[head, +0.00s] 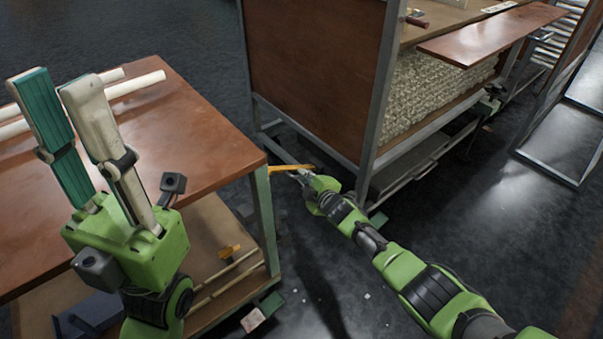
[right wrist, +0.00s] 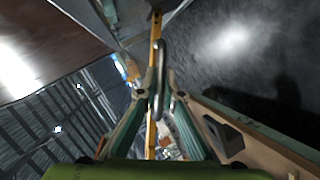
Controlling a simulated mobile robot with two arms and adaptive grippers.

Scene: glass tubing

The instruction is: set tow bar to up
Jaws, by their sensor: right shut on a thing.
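The tow bar is a thin yellow bar (head: 283,168), low between the table and the brown-panelled cart. In the right wrist view the yellow bar (right wrist: 155,38) runs up the picture, with a grey metal loop (right wrist: 162,72) at the fingers. My right gripper (head: 304,176) reaches down to the bar's near end; in the right wrist view its fingers (right wrist: 160,97) close in around the loop. The exact contact is partly hidden by the fingers. My left gripper (head: 54,84) is raised over the table at the left, fingers apart and empty.
A brown-topped table (head: 195,135) with white tubes (head: 135,84) stands at the left, with a lower shelf (head: 225,235). The tall cart (head: 310,70) with a metal frame stands behind the bar. Dark floor (head: 340,270) is open in front.

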